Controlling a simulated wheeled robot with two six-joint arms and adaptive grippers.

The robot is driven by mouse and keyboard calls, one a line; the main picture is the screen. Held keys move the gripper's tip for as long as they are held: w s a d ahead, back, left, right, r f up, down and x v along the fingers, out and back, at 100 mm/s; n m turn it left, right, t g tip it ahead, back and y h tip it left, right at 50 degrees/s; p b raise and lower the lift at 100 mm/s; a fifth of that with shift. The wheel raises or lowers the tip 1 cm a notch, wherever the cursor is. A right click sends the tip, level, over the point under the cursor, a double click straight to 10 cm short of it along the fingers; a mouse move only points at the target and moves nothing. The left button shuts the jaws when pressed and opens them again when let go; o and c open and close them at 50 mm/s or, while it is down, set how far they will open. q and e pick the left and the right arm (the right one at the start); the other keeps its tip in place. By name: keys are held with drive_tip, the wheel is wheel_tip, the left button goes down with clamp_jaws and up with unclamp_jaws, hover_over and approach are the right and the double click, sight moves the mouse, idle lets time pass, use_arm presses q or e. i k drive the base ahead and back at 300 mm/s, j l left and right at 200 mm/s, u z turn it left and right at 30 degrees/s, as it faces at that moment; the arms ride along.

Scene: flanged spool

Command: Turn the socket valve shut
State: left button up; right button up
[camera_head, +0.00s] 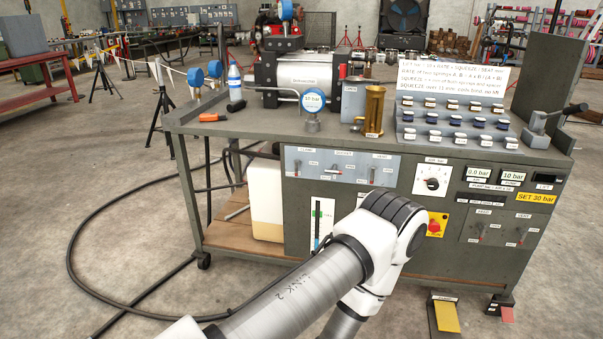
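The bench's left front panel (340,165) carries three small lever valves in a row. The left lever (297,166) and the right lever (372,175) point roughly up and down. The middle lever (333,172) looks pale and lies roughly level. The small labels are too blurred to tell surely which one is the socket valve. Two more levers, a left one (483,233) and a right one (521,237), sit on the lower right panel. One white arm of mine rises from the bottom edge in front of the bench. Neither gripper shows.
The bench top holds a gauge (313,101), a brass cylinder (374,108), a bottle (235,80) and a rack of fittings (455,118). A dial (432,183) and a red knob (434,226) are on the front. A yellow pedal (446,315) and a hose (75,245) are on the floor.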

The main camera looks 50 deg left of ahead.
sight(333, 171)
drive_tip(key=u, duration=1.4)
